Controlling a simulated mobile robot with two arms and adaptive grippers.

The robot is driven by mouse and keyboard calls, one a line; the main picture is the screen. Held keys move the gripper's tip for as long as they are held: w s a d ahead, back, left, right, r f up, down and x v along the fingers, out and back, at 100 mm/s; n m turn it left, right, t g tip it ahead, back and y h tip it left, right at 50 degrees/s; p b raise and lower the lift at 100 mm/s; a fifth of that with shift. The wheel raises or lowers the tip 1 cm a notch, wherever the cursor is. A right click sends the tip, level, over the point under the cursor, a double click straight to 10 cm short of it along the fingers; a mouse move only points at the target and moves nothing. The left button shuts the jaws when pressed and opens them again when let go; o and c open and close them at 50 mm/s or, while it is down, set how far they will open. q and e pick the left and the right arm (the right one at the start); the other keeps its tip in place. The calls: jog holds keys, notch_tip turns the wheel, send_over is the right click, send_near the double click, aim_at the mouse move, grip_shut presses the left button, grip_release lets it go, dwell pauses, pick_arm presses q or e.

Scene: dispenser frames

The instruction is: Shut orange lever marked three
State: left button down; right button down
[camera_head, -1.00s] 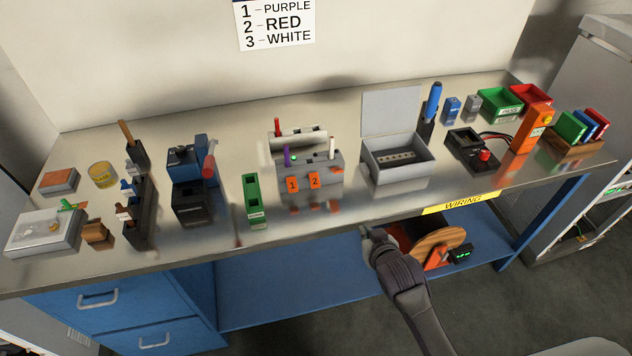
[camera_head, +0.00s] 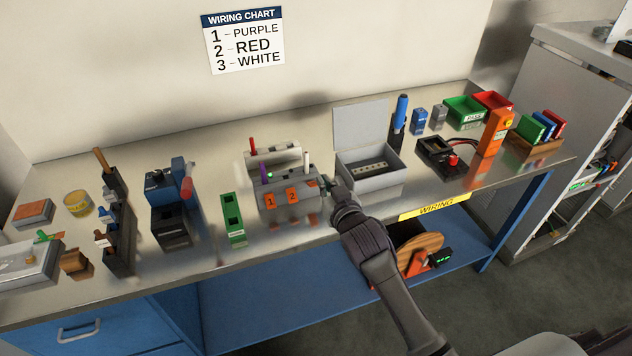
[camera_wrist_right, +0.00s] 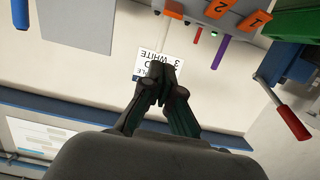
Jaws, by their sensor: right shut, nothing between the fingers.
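A grey connector block (camera_head: 290,213) stands mid-bench with orange levers marked 1 (camera_head: 269,199) and 2 (camera_head: 292,196) lying against its front face. The third orange lever stands raised at the block's right end; in the head view my gripper is right beside it, and in the right wrist view its orange end (camera_wrist_right: 174,7) shows at the top edge. Its number is not readable. A purple wire (camera_head: 264,174) and a white wire (camera_head: 306,158) stand up from the block. My right gripper (camera_head: 333,186) is shut and empty; its fingertips meet in the wrist view (camera_wrist_right: 170,84). Contact with the lever cannot be told.
A wire rack (camera_head: 275,154) with a red wire stands behind the block. An open grey box (camera_head: 370,180) is close to the right of my gripper. A green holder (camera_head: 233,222) stands left of the block. A wiring chart (camera_head: 244,40) hangs on the wall.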

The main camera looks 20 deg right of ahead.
jog(key=p, duration=0.1)
send_over(315, 185)
jog(key=w, duration=0.1)
jog(key=shift+w+f, duration=0.15)
jog(key=shift+f, duration=0.55)
jog(key=shift+s+f+p, duration=0.3)
jog(key=shift+s+f, duration=0.05)
jog(key=shift+f, duration=0.25)
jog(key=shift+s+f+p, duration=0.25)
jog(key=shift+s+f, duration=0.05)
jog(key=shift+f, duration=0.3)
jog(key=shift+s+f, duration=0.45)
jog(key=shift+f, duration=0.15)
